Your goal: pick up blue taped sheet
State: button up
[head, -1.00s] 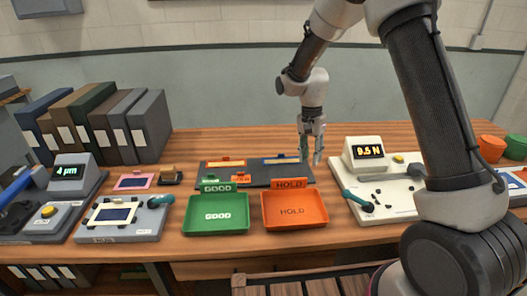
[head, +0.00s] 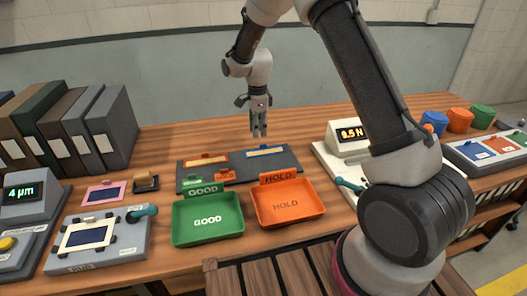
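The blue taped sheet (head: 265,152) lies on the right half of a dark mat (head: 222,177) in the head view; it is a pale strip with blue at its edge. My gripper (head: 259,133) points down above and behind this sheet, apart from it. Its two fingers show a narrow gap with nothing between them. A similar sheet with orange tape (head: 207,161) lies on the left half of the mat.
A green GOOD tray (head: 207,238) and an orange HOLD tray (head: 290,217) stand in front of the mat. A white force gauge (head: 345,133) stands to the right. A grey light table (head: 60,262) and binders (head: 108,125) are at left. The wood behind the mat is clear.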

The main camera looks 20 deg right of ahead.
aim_at(264, 150)
jog(key=f, duration=0.6)
jog(key=shift+s+d+f, duration=0.15)
jog(key=shift+s+d, duration=0.05)
jog(key=shift+s, duration=0.1)
grip_shut()
